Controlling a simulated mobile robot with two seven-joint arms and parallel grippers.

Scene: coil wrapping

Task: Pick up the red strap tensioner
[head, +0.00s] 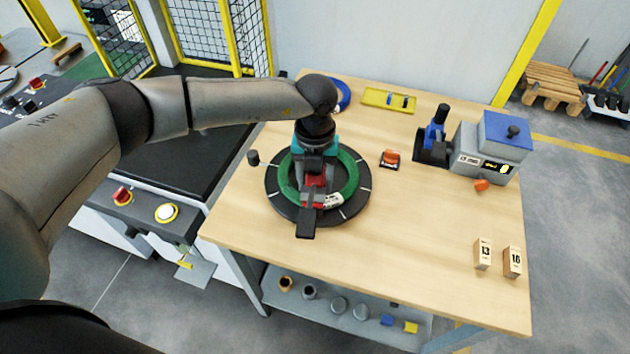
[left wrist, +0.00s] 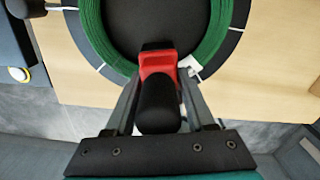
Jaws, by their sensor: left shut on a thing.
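The red strap tensioner (head: 313,184), a red body with a black handle, is at the near inner side of the green coil (head: 287,184). It also shows in the left wrist view (left wrist: 157,62), with its black handle between the fingers. My left gripper (head: 317,174) reaches down from above and is shut on the tensioner. The coil lies on a black round turntable (head: 350,209) with white marks. In the head view the gripper hides part of the tensioner, and I cannot tell whether the tensioner touches the turntable. My right gripper is not in view.
The wooden table (head: 400,270) has free room at its front and middle. An orange-and-black item (head: 390,159) lies right of the turntable. A grey-and-blue machine (head: 487,148), a yellow tray (head: 388,100) and two numbered blocks (head: 483,254) also stand there. A black peg (head: 253,158) stands left of the turntable.

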